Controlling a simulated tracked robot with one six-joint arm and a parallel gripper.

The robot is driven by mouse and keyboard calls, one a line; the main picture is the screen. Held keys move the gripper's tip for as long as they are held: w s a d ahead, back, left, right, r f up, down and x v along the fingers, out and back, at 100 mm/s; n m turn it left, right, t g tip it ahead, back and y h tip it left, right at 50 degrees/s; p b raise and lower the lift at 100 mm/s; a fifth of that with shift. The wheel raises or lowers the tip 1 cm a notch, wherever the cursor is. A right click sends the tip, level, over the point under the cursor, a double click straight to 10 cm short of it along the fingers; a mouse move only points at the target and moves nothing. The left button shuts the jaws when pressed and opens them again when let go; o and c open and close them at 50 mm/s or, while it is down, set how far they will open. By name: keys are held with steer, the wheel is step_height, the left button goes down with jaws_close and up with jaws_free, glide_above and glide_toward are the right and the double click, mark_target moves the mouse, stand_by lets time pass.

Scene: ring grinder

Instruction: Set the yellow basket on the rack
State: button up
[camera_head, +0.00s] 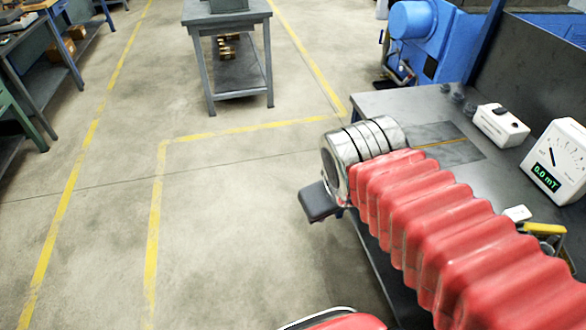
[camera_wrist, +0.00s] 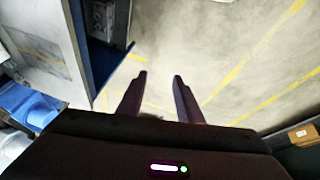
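My gripper (camera_wrist: 160,75) shows in the wrist view with its two dark fingers apart and nothing between them, over open floor. In the head view my red bellows-covered arm reaches across the right side, and a dark part of its end hangs beside the bench edge; the fingers cannot be made out there. A small yellow piece (camera_head: 543,229) shows on the bench at the right, partly hidden behind my arm; I cannot tell whether it belongs to the yellow basket. No whole yellow basket shows. I cannot identify the rack in either view.
A dark bench (camera_head: 400,100) at the right holds a white meter (camera_head: 558,160) and a white box (camera_head: 498,126). A blue machine (camera_head: 425,35) stands behind it. A grey table (camera_head: 230,20) stands at the back, shelving at left. The floor between, with yellow lines, is clear.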

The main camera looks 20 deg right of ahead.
steer(key=shift+m+t+y, duration=0.4)
steer(key=shift+t+y, duration=0.1)
steer(key=shift+y, duration=0.3)
steer(key=a, duration=0.1)
steer(key=a+r, duration=0.1)
steer(key=a, duration=0.2)
steer(key=shift+w+a+r, duration=0.15)
steer(key=shift+a+r, duration=0.2)
steer(key=shift+r, duration=0.05)
steer(key=shift+d, duration=0.1)
steer(key=shift+c, duration=0.2)
